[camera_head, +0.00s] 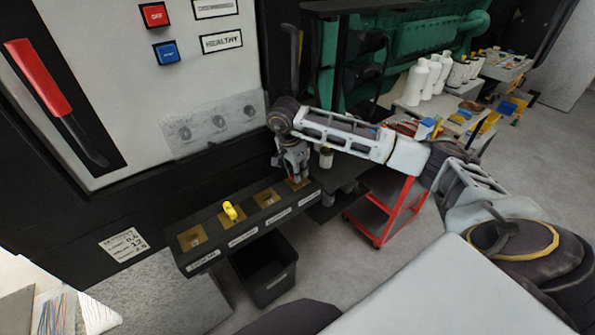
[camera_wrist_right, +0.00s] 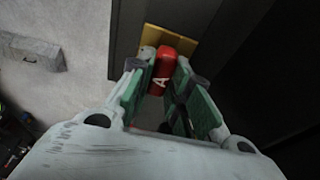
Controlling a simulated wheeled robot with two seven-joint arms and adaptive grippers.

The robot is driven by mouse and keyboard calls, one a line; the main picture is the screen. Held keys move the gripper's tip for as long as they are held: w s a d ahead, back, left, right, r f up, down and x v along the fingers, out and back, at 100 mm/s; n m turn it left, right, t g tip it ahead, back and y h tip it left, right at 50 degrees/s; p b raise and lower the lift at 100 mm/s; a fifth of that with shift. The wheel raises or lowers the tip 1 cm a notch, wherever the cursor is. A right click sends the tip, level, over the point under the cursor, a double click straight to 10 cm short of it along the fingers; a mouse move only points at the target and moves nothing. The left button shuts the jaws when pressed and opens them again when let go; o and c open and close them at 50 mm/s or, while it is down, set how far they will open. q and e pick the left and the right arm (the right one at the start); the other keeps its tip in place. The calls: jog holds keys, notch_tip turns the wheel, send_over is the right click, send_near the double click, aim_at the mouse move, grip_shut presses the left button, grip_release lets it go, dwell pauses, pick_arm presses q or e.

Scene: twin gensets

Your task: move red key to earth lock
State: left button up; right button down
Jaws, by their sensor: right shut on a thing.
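My right gripper (camera_head: 297,175) is at the far right end of the dark key shelf, just above its end brass lock plate. In the wrist view it is shut on the red key (camera_wrist_right: 163,70), which bears a white letter A and sits between the green finger pads. The key is over or at a brass plate (camera_wrist_right: 174,40); whether it is seated there cannot be told. A yellow key (camera_head: 230,210) stands at the second plate from the left. The left plate (camera_head: 192,238) and third plate (camera_head: 266,198) look empty. The shelf labels are too small to read surely. My left gripper is out of view.
A black bin (camera_head: 268,272) stands below the shelf. The panel behind has a red-handled lever (camera_head: 40,78) and a row of faint round locks (camera_head: 218,121). A red cart (camera_head: 385,212) and a table with white bottles (camera_head: 425,78) stand right of the shelf.

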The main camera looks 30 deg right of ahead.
jog(key=shift+r, duration=0.15)
jog(key=shift+r+p, duration=1.2)
jog(key=shift+r, duration=1.1)
jog(key=shift+a, duration=0.1)
jog(key=a, duration=1.1)
jog(key=shift+s+a+b, duration=0.4)
jog(key=shift+s+b, duration=0.05)
dwell(0.4)
jog(key=shift+f, duration=0.25)
jog(key=shift+f+b, duration=0.75)
jog(key=shift+b, duration=0.05)
jog(key=shift+m, duration=0.3)
